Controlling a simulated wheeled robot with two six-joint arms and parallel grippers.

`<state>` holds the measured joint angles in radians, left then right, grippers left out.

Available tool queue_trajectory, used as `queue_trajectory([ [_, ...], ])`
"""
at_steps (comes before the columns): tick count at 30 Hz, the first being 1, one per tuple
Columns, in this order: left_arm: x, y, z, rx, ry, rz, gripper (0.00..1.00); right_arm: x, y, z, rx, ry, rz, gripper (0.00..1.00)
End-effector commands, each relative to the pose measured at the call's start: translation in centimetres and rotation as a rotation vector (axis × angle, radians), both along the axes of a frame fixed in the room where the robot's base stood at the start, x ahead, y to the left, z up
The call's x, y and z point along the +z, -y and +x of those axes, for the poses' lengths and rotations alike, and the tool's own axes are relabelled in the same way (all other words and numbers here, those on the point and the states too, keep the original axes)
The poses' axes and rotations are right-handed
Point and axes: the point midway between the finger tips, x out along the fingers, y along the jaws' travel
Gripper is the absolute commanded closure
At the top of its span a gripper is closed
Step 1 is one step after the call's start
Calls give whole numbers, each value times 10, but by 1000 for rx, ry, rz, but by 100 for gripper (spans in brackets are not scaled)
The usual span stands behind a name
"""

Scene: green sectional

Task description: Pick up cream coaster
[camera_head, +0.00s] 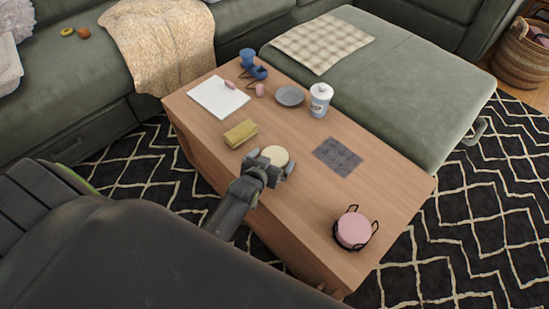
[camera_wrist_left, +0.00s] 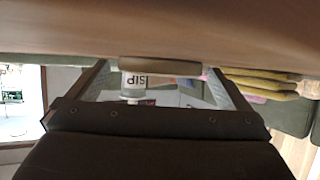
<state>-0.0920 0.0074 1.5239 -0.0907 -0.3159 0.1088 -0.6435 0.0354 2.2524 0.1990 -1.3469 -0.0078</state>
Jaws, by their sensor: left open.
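The cream coaster (camera_head: 276,153) is a round, pale disc lying flat on the wooden table near its front edge. My left gripper (camera_head: 271,162) is at the coaster, with one finger on either side of its near part, and is open. In the left wrist view, which is upside down, the coaster (camera_wrist_left: 160,66) shows edge-on between the spread fingers of the gripper (camera_wrist_left: 163,82). I cannot tell whether the fingers touch it. My right gripper is not in view.
A yellow folded stack (camera_head: 240,133) lies just left of the gripper. A dark grey mat (camera_head: 337,156) lies to the right. A white canister (camera_head: 320,99) and grey dish (camera_head: 290,96) stand behind. A pink coaster stack (camera_head: 353,229) sits in a black holder at the right.

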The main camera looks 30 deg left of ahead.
Motion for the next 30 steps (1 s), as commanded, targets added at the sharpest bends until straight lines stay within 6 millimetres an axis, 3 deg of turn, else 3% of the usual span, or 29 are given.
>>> queue_trajectory([
  [1,0,0,0,0,0,0,0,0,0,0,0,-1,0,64],
  [12,1,0,0,0,1,0,45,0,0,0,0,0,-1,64],
  [20,6,0,0,0,3,-1,46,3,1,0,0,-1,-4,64],
  [30,69,0,0,0,5,-1,46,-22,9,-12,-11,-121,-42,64],
])
